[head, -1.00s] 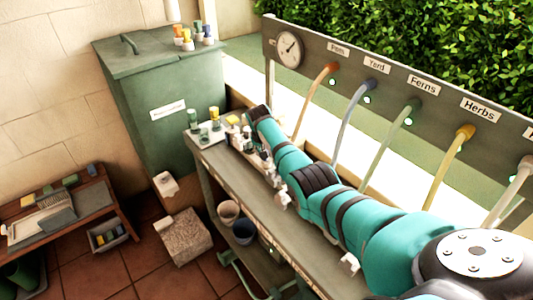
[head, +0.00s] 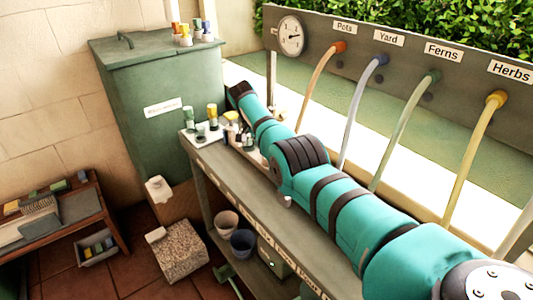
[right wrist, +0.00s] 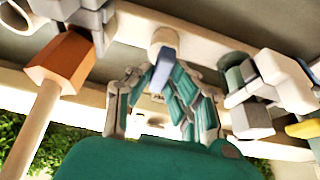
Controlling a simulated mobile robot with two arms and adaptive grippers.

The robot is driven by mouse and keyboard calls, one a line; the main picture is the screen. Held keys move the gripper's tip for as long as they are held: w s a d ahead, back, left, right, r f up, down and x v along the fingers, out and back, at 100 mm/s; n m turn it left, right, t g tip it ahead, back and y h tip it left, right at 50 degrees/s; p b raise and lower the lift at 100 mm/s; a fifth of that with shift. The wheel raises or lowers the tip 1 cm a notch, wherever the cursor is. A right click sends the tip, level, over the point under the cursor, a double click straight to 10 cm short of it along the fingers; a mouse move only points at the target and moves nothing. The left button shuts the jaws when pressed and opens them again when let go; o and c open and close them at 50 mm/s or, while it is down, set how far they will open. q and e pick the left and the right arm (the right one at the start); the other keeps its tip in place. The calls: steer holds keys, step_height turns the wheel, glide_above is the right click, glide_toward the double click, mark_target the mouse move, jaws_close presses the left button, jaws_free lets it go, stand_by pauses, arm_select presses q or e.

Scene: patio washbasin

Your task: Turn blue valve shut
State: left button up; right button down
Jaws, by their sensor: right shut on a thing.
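The blue valve's handle (right wrist: 163,70) shows in the right wrist view, on a pale body below a rail. My right gripper (right wrist: 160,82) has its two teal-and-grey fingers closed in on either side of this handle. In the head view my right arm reaches from the lower right toward the back left over the bench, and its gripper and the valve are hidden there. The blue-ended hose (head: 365,95) marked "Yard" runs down behind this arm. My left gripper is out of view.
In the right wrist view an orange hose fitting (right wrist: 60,60) is close on the left; a green-handled valve (right wrist: 236,75) and a yellow handle (right wrist: 303,128) are on the right. Bottles and cups (head: 212,125) crowd the bench's left end. A green bin (head: 150,85) stands behind.

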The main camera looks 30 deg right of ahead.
stand_by(0.5)
steer(key=c, duration=1.3)
jaws_free()
steer(key=shift+o, duration=0.2)
steer(key=shift+r, duration=0.1)
steer(key=v, duration=1.1)
steer(key=shift+a+r, duration=0.15)
steer(key=shift+r, duration=0.25)
steer(key=shift+f, duration=0.1)
